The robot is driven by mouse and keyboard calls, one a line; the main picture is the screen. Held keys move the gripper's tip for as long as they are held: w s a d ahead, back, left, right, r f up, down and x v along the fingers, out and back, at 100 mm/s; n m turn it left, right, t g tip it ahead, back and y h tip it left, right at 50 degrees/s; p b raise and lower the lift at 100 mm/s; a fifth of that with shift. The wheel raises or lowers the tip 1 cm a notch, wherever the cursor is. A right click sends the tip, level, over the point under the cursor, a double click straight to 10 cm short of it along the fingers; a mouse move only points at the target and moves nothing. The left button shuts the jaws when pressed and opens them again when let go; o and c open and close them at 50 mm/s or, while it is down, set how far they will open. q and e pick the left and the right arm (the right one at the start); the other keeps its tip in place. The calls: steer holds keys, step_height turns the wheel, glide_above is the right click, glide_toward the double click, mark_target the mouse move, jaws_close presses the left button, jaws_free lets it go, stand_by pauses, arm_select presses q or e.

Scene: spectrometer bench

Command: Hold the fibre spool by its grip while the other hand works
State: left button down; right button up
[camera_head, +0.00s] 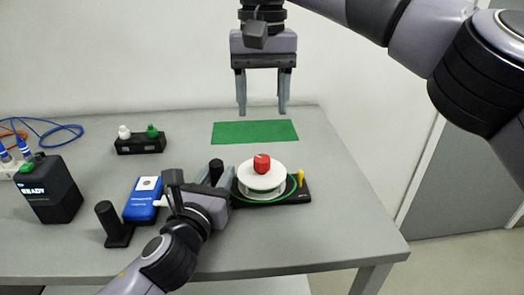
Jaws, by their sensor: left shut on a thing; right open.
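The fibre spool (276,181) is a white reel with a red knob (262,164) on top and green fibre around its lower part, on a black base plate (295,196). A black upright grip (216,168) stands at the left end of the base. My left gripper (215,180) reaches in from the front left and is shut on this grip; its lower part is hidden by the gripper. My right gripper (262,112) hangs from above, fingers pointing down, open and empty, behind the spool and over the green mat.
The green mat (255,132) lies bare at the back. A black holder (140,145) with a white and a green cap stands back left. A blue meter (143,200), a black post (107,222) and a black box reading "READY" (48,190) stand left. The table's right side is clear.

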mark_target(262, 158)
step_height(262, 158, down, 11)
steer(key=shift+r, duration=0.2)
steer(key=shift+c, duration=0.3)
steer(key=c, duration=1)
